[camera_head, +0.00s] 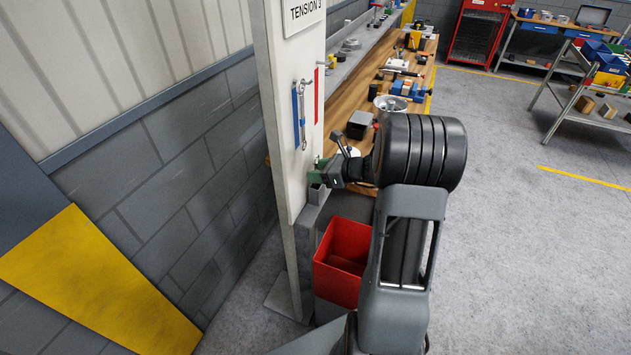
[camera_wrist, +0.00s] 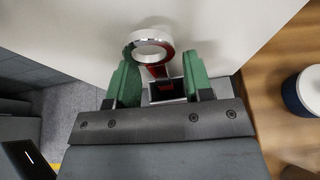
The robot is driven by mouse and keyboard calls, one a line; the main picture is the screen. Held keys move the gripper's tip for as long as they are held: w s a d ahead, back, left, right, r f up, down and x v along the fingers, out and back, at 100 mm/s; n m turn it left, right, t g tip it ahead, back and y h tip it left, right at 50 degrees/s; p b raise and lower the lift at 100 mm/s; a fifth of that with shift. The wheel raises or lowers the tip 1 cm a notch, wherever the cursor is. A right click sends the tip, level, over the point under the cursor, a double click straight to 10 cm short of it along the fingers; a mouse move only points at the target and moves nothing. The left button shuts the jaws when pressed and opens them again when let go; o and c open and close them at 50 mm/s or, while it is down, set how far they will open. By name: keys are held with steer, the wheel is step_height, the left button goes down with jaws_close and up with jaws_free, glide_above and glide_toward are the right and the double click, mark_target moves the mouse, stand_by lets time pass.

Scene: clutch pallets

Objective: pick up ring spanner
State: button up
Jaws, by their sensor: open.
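In the wrist view, a ring spanner (camera_wrist: 152,35) shows a bright silver ring end and a red part below it. It appears to stand in a small dark-mouthed holder (camera_wrist: 182,92) against the white post. My gripper (camera_wrist: 160,65) is open, with one green finger on each side of the spanner. I cannot tell whether either finger touches it. In the head view my gripper (camera_head: 319,169) is low at the post, just above the small grey holder (camera_head: 317,194). The spanner between the fingers cannot be made out there.
Another silver spanner (camera_head: 303,115) hangs higher on the white post (camera_head: 283,150), between blue and red strips. A red bin (camera_head: 341,262) stands below my arm. A wooden workbench (camera_head: 352,97) with tools and parts runs behind the post. Open floor lies to the right.

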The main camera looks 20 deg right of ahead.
jaws_close()
stand_by(0.4)
steer(key=shift+d+r, duration=0.1)
steer(key=shift+r, duration=0.05)
step_height(320, 180, up, 11)
steer(key=b, duration=0.1)
steer(key=s+d+b, duration=0.3)
steer(key=s+d, duration=1)
steer(key=s, duration=0.2)
steer(key=shift+d, duration=0.2)
